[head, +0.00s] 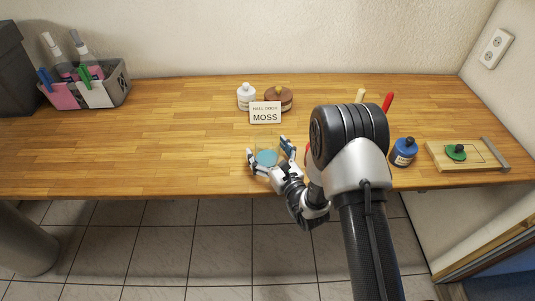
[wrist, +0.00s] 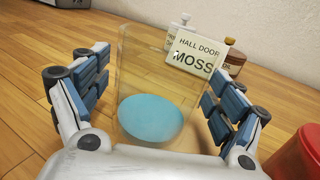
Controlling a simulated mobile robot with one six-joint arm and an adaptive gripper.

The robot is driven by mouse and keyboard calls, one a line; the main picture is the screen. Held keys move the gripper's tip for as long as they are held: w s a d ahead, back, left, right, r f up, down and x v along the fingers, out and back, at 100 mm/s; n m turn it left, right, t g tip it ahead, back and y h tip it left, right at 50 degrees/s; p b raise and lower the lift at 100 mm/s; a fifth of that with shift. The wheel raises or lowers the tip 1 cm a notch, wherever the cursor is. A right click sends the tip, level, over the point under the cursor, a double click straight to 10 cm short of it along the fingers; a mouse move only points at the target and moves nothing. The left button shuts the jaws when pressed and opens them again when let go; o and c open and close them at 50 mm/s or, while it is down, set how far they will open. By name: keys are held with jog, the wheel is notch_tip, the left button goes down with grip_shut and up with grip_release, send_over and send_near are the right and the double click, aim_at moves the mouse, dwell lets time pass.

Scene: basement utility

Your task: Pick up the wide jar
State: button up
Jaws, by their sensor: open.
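A clear, wide-mouthed jar (head: 266,158) with a light blue layer low inside stands near the front edge of the wooden worktop. In the wrist view the clear jar (wrist: 150,118) stands upright between my fingers. My gripper (head: 268,153) is open, with one finger on each side of the jar. In the wrist view my gripper (wrist: 163,80) shows a gap beside the jar on both sides. The jar's near base is partly hidden by my gripper's body.
A "MOSS" sign (head: 265,113) stands behind the jar, with a white bottle (head: 246,97) and a brown jar (head: 285,101) behind it. A red container (wrist: 298,153) is close on the right. A blue bottle (head: 404,152) stands farther right. The worktop's left-middle is clear.

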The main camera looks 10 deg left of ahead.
jog(key=shift+c, duration=0.4)
jog(key=c, duration=1.6)
jog(key=shift+c, duration=0.6)
jog(key=shift+r, duration=0.1)
notch_tip(320, 180, up, 20)
jog(key=p, duration=0.4)
jog(key=shift+p, duration=0.4)
